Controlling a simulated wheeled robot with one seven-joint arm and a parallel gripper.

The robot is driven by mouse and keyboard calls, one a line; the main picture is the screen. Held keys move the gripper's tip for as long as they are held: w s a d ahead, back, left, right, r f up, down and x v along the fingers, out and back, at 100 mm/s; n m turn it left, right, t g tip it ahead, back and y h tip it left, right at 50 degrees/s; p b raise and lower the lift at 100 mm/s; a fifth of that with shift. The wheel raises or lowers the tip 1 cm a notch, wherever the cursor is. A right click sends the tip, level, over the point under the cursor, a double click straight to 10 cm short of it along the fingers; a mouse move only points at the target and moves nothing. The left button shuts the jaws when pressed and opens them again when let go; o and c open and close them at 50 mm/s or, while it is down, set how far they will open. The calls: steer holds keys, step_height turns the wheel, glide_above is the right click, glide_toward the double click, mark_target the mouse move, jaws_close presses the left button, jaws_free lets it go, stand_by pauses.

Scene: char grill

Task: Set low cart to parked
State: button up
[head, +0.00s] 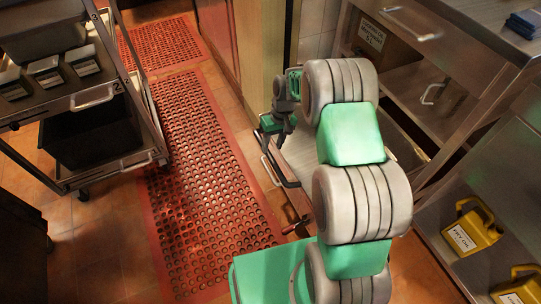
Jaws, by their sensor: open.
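A low, flat metal cart (297,152) sits near the floor beside the right-hand steel unit, and my arm hides much of it.
A tall shelf cart (109,163) with black bins stands at left. Red perforated mats (190,160) cover the aisle floor. A steel counter (470,25) is at right, with a box (385,45) and yellow oil jugs (470,232) below. The mat aisle is clear.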

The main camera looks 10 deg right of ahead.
mark_target(270, 154)
steer(key=f, duration=0.2)
steer(key=f+b, duration=0.1)
steer(key=f, duration=0.1)
steer(key=shift+s+a, duration=0.1)
steer(key=shift+a, duration=0.3)
steer(key=shift+c, duration=0.3)
jaws_close()
stand_by(0.6)
